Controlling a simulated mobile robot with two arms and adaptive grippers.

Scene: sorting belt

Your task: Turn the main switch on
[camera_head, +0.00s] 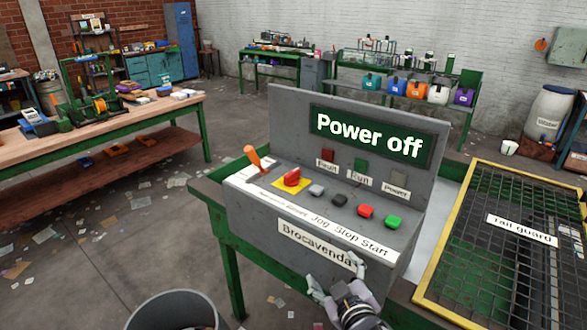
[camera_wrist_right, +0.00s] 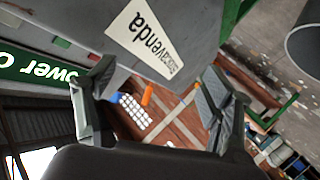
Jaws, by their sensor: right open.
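The grey control console (camera_head: 350,130) has a sign reading "Power off" (camera_head: 370,138). The small labels by these two are hard to read. To their right are grey, black, red and green buttons, with Jog, Stop and Start lettering below. My right gripper (camera_head: 333,279) is open and empty, low in front of the console's "Brocavenda" plate (camera_head: 315,246). The plate also shows in the right wrist view (camera_wrist_right: 147,43). My left gripper is out of view.
A yellow-framed mesh labelled "Tail guard" (camera_head: 520,229) stands right of the console. A round grey bin (camera_head: 175,312) is at the front left. A wooden workbench (camera_head: 100,130) is further left. Floor between is open, with scattered papers.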

